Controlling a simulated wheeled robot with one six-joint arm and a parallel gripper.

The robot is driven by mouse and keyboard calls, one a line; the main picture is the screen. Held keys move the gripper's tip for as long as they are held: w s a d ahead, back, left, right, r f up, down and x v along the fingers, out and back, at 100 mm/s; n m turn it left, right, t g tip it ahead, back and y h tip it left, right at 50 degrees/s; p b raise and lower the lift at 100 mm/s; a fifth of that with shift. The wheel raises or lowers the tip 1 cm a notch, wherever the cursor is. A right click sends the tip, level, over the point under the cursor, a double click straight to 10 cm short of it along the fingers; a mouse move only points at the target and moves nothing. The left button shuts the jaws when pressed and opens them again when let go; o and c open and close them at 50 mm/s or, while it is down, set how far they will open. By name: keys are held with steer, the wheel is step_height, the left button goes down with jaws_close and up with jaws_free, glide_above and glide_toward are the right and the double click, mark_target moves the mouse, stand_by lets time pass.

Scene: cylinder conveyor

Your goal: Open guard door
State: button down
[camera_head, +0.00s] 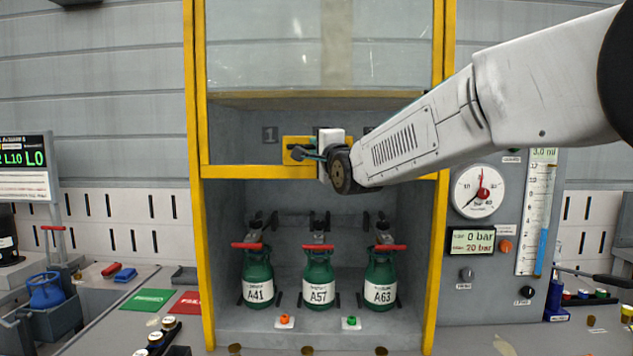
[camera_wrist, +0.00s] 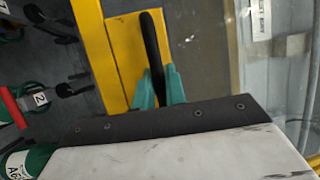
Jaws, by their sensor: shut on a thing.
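The guard door (camera_head: 225,172) is a yellow-framed clear panel on the front of the cabinet. Its lower bar is at mid-height, and the space below the bar is uncovered. A yellow plate with a dark handle (camera_head: 297,153) sits at the middle of the lower bar. In the wrist view the black handle (camera_wrist: 152,45) stands out from the yellow plate (camera_wrist: 122,50). My gripper (camera_wrist: 158,88) has its teal fingers closed on the handle, one on each side. In the head view my gripper (camera_head: 310,152) is at the handle, partly hidden by my wrist.
Green cylinders A41 (camera_head: 257,283), A57 (camera_head: 318,283) and A63 (camera_head: 380,283) stand inside, below the door bar. A gauge panel (camera_head: 480,190) is at the right. A counter with green and red cards (camera_head: 150,300) is at the left.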

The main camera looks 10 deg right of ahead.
steer(key=shift+r, duration=2.05)
steer(key=c, duration=1.5)
jaws_free()
steer(key=shift+o, duration=0.2)
steer(key=v, duration=0.7)
steer(key=shift+s, duration=0.35)
steer(key=shift+d+f, duration=0.1)
steer(key=shift+f, duration=0.05)
